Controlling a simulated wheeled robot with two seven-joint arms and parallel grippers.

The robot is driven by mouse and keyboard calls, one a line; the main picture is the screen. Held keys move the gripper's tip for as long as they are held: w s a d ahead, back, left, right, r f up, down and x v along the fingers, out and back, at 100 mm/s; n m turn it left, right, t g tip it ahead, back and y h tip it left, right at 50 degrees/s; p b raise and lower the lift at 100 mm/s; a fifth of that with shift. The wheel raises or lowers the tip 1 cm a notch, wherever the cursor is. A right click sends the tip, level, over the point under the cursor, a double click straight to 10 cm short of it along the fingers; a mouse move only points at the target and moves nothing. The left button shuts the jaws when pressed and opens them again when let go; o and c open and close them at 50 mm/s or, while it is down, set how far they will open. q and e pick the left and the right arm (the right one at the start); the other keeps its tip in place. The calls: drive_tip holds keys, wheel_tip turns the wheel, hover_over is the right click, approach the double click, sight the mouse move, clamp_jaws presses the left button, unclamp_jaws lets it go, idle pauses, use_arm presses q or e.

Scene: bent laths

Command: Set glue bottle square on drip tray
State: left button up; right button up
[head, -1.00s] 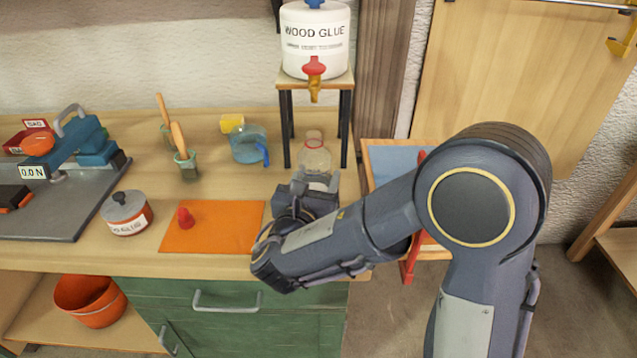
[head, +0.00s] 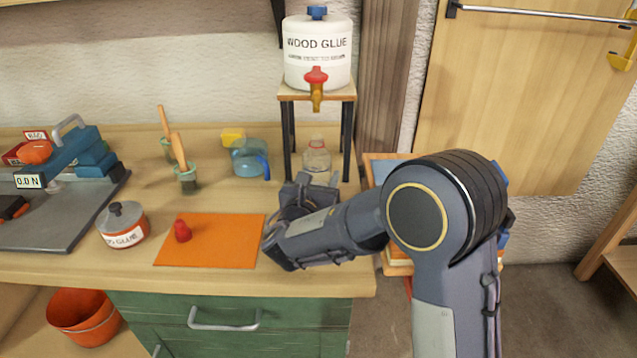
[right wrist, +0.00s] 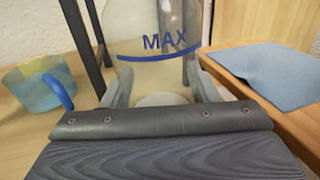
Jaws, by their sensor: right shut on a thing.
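The glue bottle (head: 316,157) is clear, with a red ring at its neck. It stands out between the legs of the small stand, below the tap, and looks upright. In the right wrist view the bottle (right wrist: 150,30) carries a blue MAX line. My right gripper (head: 317,181) is shut on it, with a finger on each side (right wrist: 165,88). A pale round shape shows low between the fingers; I cannot tell whether it is the bottle's base or the drip tray. The drip tray is not clearly visible in the head view. My left gripper is out of view.
A wood glue tank (head: 317,55) with a red-and-orange tap (head: 316,88) sits on the dark-legged stand (head: 289,140). A blue jug (head: 250,160) is left of the stand. An orange mat (head: 215,245) lies in front. A blue cloth (right wrist: 265,75) lies to the right.

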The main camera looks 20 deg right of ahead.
drive_tip(key=shift+w+f+b, duration=0.1)
drive_tip(key=shift+f+b, duration=0.45)
drive_tip(key=shift+f, duration=0.05)
idle(0.5)
drive_tip(key=o, duration=1.2)
drive_tip(key=shift+o, duration=0.2)
